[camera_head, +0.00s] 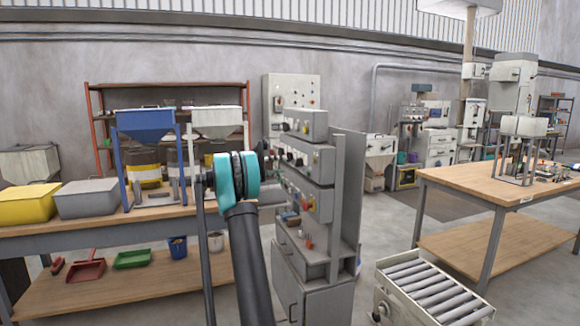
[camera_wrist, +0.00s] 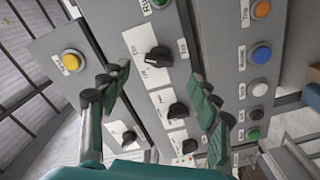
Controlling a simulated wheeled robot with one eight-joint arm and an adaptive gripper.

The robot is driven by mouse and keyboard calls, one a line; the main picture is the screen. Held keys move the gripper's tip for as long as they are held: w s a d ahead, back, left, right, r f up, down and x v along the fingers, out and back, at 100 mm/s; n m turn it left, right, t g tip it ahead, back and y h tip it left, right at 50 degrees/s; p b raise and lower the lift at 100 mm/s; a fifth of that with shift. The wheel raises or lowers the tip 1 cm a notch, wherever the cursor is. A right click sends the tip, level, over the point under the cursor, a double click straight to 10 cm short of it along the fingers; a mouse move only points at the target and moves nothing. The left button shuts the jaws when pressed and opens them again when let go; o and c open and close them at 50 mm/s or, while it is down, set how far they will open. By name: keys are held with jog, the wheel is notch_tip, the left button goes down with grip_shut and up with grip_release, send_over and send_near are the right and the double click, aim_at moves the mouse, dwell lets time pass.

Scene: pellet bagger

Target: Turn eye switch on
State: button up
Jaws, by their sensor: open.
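The wrist view shows a grey control panel (camera_wrist: 135,45), tilted in the picture, with black rotary knobs on white label plates. The upper knob (camera_wrist: 158,57) lies ahead of and between my fingers. Two more black knobs, a middle one (camera_wrist: 178,110) and a lower one (camera_wrist: 189,146), sit below it. The labels are too small to read surely, so I cannot tell which knob is the eye switch. My gripper (camera_wrist: 155,97) is open, its green-and-dark fingers spread apart with nothing held between them. In the head view my arm hides the gripper in front of the stacked control boxes (camera_head: 309,160).
A yellow button (camera_wrist: 72,62) is left of the fingers. A column of coloured buttons, including a blue one (camera_wrist: 261,54), is to the right. A wooden bench (camera_head: 110,231) with bins stands left; a roller conveyor (camera_head: 432,290) and a table (camera_head: 500,186) stand right.

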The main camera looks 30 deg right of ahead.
jog(key=shift+v, duration=2.45)
jog(key=s+a+f+n+t+y, duration=0.2)
jog(key=s+a+f+y, duration=0.4)
jog(key=s+a+f, duration=0.5)
jog(key=s+a+f+n+t+y, duration=0.3)
jog(key=s+a+f, duration=0.8)
jog(key=s+a, duration=0.4)
jog(key=s+a+f+n+t+y, duration=0.3)
jog(key=s+a+f+y, duration=0.5)
jog(key=s+a, duration=0.5)
jog(key=s+f, duration=0.2)
jog(key=s, duration=0.1)
jog(key=shift+s+f+n+y, duration=0.3)
jog(key=shift+f+n, duration=0.1)
jog(key=shift+a, duration=0.1)
